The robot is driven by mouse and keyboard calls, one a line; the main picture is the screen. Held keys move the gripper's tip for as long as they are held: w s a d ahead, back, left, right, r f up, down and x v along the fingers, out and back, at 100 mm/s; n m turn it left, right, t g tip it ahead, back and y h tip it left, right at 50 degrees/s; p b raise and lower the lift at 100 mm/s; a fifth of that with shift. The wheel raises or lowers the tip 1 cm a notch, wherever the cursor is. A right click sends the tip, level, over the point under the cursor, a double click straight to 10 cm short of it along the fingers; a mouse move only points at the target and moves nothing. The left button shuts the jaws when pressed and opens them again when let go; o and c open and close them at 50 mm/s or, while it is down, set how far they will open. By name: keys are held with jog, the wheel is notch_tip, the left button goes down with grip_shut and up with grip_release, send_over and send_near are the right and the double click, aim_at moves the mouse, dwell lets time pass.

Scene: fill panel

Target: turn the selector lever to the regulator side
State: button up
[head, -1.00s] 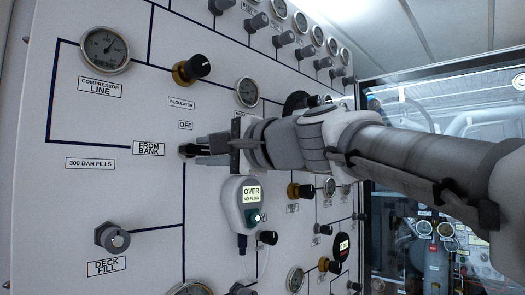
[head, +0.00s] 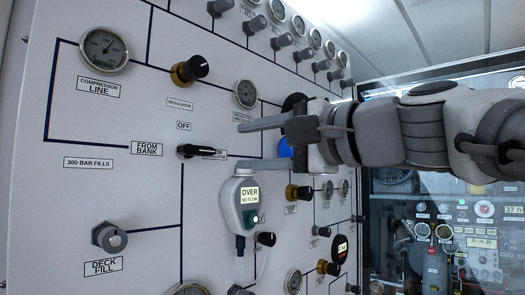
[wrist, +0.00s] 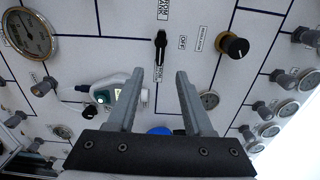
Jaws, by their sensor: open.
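The selector lever (head: 200,151) is a small black handle on the white panel. It lies level, pointing right over the start of the FROM REGULATOR label (head: 216,155), away from the FROM BANK label (head: 147,149). The wrist view also shows the lever (wrist: 160,47), pointing down toward the regulator label (wrist: 158,74). My gripper (head: 240,146) is open and empty, to the right of the lever and apart from it. In the wrist view my gripper (wrist: 160,76) has its two fingers spread, with the lever beyond the gap between their tips.
A white flow meter (head: 242,205) reading OVER, NO FLOW hangs just below my lower finger. A black and brass regulator knob (head: 192,69) sits above the lever. Gauges and knobs crowd the panel's right side.

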jog(key=v, duration=0.6)
dwell(0.3)
